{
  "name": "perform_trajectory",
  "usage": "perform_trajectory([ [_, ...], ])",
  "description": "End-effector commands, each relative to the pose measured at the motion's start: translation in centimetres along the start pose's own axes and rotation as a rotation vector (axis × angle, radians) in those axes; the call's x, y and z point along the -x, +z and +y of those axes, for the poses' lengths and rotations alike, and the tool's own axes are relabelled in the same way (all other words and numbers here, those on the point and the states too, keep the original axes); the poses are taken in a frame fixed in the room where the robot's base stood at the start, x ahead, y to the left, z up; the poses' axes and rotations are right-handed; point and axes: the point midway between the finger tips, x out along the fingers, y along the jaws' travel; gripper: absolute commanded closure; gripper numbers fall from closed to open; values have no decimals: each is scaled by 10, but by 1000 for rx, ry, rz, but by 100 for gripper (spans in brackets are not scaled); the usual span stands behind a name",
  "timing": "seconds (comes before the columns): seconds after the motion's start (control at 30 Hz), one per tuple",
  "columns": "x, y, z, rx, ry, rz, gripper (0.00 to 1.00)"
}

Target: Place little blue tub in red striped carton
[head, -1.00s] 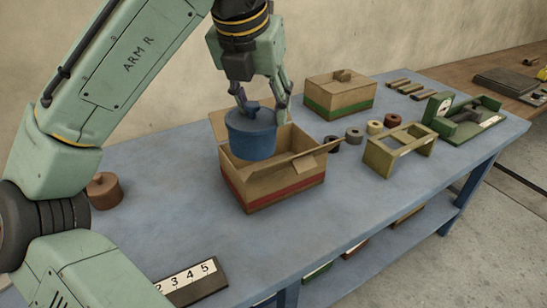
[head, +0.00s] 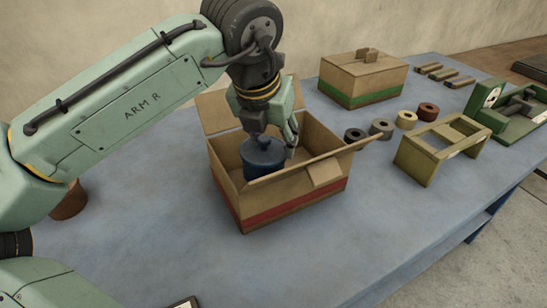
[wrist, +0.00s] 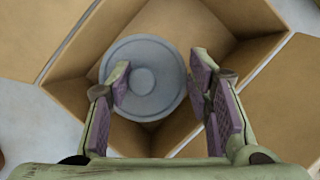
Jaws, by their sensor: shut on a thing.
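The little blue tub (head: 264,163), round with a lid and a knob, is inside the open red striped carton (head: 298,193). The carton's near wall hides the tub's lower part, so I cannot tell whether it touches the floor. My gripper (head: 272,136) reaches down into the carton from above and is shut on the tub. In the wrist view the tub (wrist: 145,103) shows from above as a blue-grey disc, upright, between the carton's cardboard walls (wrist: 75,75). My gripper's purple-padded fingers (wrist: 163,80) lie either side of its knob.
A closed green striped carton (head: 362,80) stands behind to the right. Several small rolls (head: 381,128) and a tan frame (head: 440,150) are right of the open carton. A green fixture (head: 512,105) is farther right.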

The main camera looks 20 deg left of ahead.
Motion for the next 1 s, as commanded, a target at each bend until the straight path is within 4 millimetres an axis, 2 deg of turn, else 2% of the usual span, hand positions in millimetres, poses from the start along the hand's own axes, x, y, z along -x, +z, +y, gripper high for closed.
perform_trajectory([
  [0.3, -35, -15, 1, 1, 1, 0, 95],
  [0.57, -39, -16, 0, -1, -1, -1, 95],
  [0.6, -39, -16, 0, 0, -1, 0, 51],
  [0.87, -38, -16, 0, 0, -1, -1, 34],
  [1.0, -38, -16, 0, 0, -1, -1, 32],
])
